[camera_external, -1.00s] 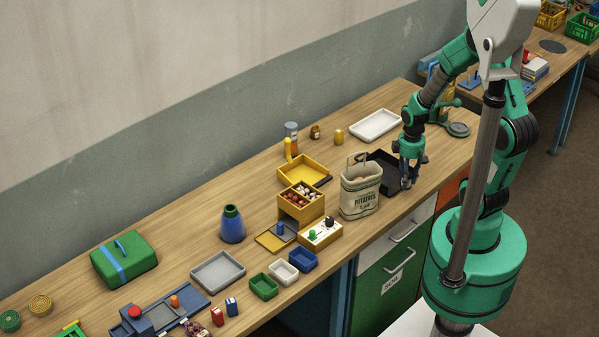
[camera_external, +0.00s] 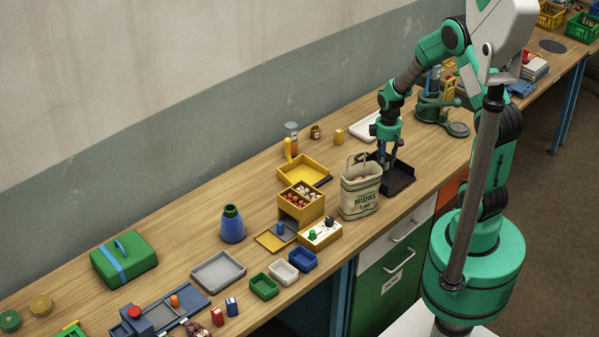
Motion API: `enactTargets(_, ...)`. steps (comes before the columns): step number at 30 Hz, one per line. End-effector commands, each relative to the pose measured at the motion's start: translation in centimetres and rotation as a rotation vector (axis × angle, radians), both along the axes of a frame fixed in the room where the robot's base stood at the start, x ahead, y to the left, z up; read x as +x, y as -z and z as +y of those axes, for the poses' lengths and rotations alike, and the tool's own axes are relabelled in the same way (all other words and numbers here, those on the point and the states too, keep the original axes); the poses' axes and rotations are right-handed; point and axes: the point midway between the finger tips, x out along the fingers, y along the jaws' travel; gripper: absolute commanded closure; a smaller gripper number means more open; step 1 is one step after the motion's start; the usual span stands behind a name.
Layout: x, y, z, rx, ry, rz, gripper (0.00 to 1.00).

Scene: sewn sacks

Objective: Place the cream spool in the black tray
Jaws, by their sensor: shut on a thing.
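The black tray (camera_external: 402,182) lies on the bench beside and behind the cream potato sack (camera_external: 359,196). My gripper (camera_external: 386,162) points down over the back left part of the tray, just behind the sack. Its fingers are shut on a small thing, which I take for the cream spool. The spool itself is too small and hidden to make out between the fingers. I cannot tell whether it touches the tray floor.
The sack stands upright and open close to my gripper's left. A white tray (camera_external: 362,128) lies behind it, partly covered by my arm. A yellow tray (camera_external: 318,173) and yellow bins (camera_external: 303,210) stand left.

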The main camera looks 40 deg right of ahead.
Motion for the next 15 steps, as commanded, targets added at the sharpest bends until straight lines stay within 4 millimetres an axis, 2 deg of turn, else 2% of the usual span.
enactTargets(4, 0.98, 0.13, -0.25, 0.0, 0.0, 0.0, 0.91)
enactTargets(15, 1.14, 0.11, -0.3, 0.0, 0.0, 0.0, 0.91)
